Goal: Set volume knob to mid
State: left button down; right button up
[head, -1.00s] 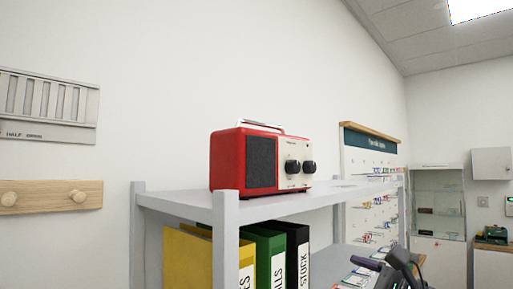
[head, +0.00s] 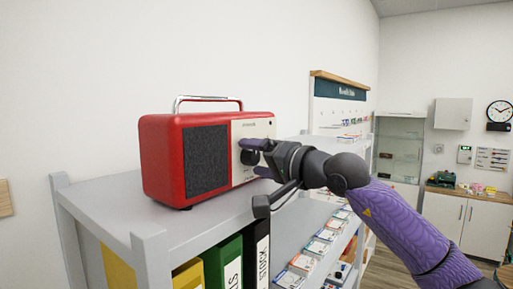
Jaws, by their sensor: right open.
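The red radio (head: 165,160) stands upright on the grey shelf, with a dark speaker grille, a silver handle and a pale control panel (head: 262,128). A black knob (head: 248,157) shows on the panel; the other knob is hidden behind my right gripper. My right gripper (head: 257,158) is open at the panel, one finger above and one below the level of the visible knob. I cannot tell whether the fingers touch it. No knob marking is readable, so I cannot tell its setting. My left gripper is out of view.
The radio is on the top board of the grey shelf (head: 105,207). Binders, including a green one (head: 222,264), stand below. Small boxed goods (head: 302,262) lie on a lower level at the right. The shelf top in front of the radio is clear.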

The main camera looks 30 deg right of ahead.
jog(key=shift+w+f, duration=0.1)
jog(key=shift+c, duration=1.8)
grip_shut()
